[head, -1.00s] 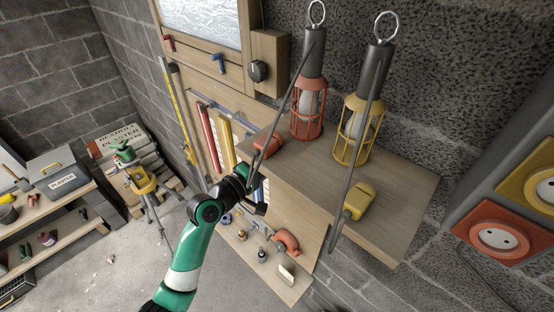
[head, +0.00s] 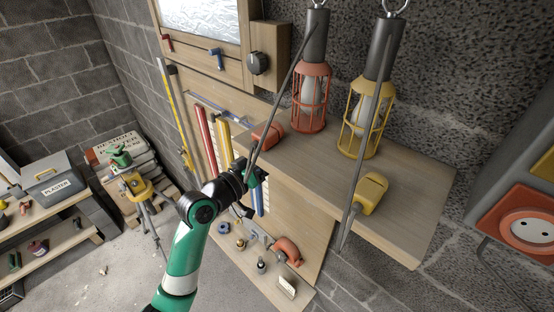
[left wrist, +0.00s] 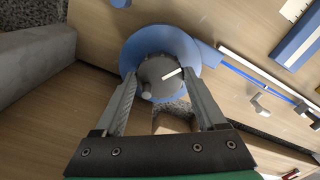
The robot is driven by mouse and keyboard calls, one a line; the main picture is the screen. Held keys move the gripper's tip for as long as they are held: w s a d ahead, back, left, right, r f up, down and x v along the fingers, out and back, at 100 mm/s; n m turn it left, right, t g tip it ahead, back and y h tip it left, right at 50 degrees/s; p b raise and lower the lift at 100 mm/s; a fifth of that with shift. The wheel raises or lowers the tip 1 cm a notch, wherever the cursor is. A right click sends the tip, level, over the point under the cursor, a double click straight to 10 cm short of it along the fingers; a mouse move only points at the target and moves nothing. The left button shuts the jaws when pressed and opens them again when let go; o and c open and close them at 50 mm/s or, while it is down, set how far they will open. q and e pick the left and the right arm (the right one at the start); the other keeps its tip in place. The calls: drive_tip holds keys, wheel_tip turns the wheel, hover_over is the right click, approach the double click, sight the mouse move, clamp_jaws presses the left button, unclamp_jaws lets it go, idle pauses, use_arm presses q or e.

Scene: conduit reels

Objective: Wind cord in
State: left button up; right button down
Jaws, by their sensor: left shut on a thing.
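In the left wrist view a blue reel (left wrist: 193,55) with a grey round hub (left wrist: 160,72) is mounted on a wooden board. The hub carries a small white mark and a short grey peg. My left gripper (left wrist: 158,78) has its two fingers on either side of the hub and is shut on it. In the head view my left gripper (head: 255,177) is at the board below the shelf's left end, and the reel is hidden there. A dark cord (head: 277,95) runs from the red caged lamp (head: 311,98) down to near the gripper. My right gripper is not in view.
The wooden shelf (head: 410,195) carries a red plug (head: 267,135) and a yellow plug (head: 370,192). A yellow caged lamp (head: 367,120) hangs above it with its own dark cord. An orange socket (head: 526,222) is at the far right. Small tools hang on the lower board.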

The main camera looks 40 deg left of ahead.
use_arm(q)
drive_tip(key=shift+a+r+m+b, duration=0.1)
drive_tip(key=shift+m+b, duration=0.45)
drive_tip(key=shift+m, duration=6.5)
drive_tip(key=shift+a+r+m+b, duration=0.1)
drive_tip(key=shift+m+b, duration=0.4)
drive_tip(key=shift+m, duration=6.55)
drive_tip(key=o, duration=1.3)
